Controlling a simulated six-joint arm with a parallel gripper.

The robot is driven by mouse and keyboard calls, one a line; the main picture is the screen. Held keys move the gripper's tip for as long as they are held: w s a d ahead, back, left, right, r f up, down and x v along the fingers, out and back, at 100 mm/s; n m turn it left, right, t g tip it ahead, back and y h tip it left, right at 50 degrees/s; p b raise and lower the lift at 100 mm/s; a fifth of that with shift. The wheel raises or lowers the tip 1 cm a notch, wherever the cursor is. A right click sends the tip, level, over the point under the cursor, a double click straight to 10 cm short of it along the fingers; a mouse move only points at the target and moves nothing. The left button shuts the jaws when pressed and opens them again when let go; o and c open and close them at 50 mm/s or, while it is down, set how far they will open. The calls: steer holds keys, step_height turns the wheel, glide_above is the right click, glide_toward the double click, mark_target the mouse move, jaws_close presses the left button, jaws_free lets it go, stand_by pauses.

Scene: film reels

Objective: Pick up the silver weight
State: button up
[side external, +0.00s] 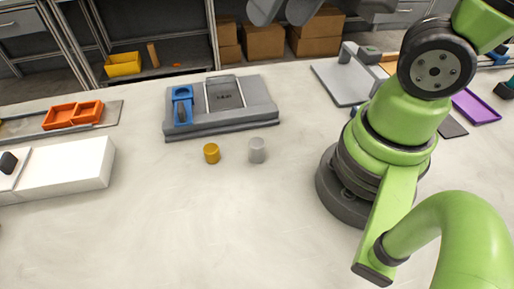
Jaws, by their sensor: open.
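The silver weight (257,150) is a small pale grey cylinder standing upright on the light worktop, just in front of a grey device. A similar brass-coloured weight (211,153) stands a little to its left, apart from it. My gripper (284,10) shows only in part at the top edge, as two dark grey fingers with a gap between them. It is open, with nothing seen between the fingers, and is well clear of the silver weight. The rest of the gripper is cut off by the frame.
The grey device (258,116) with a blue part (182,104) lies directly behind the weights. Orange trays (72,115) and a white box (80,170) are at left. A purple tray (476,106) is at right. The worktop in front of the weights is clear.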

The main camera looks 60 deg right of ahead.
steer(key=w+f+g, duration=0.3)
steer(key=f, duration=0.5)
steer(key=n+g+h, duration=0.1)
steer(key=n+g, duration=0.1)
glide_toward(257, 142)
steer(key=shift+w+d+f, duration=0.1)
steer(key=shift+w+d, duration=0.1)
steer(key=shift+w, duration=0.1)
step_height(257, 142, down, 5)
steer(key=shift+s+f, duration=0.1)
steer(key=shift+s+a+f, duration=0.15)
steer(key=shift+a+f, duration=0.05)
steer(key=shift+f, duration=1.05)
steer(key=shift+s+a+f, duration=0.1)
steer(key=shift+a+f, duration=0.05)
steer(key=shift+f, duration=1.15)
jaws_close()
steer(key=shift+r, duration=0.1)
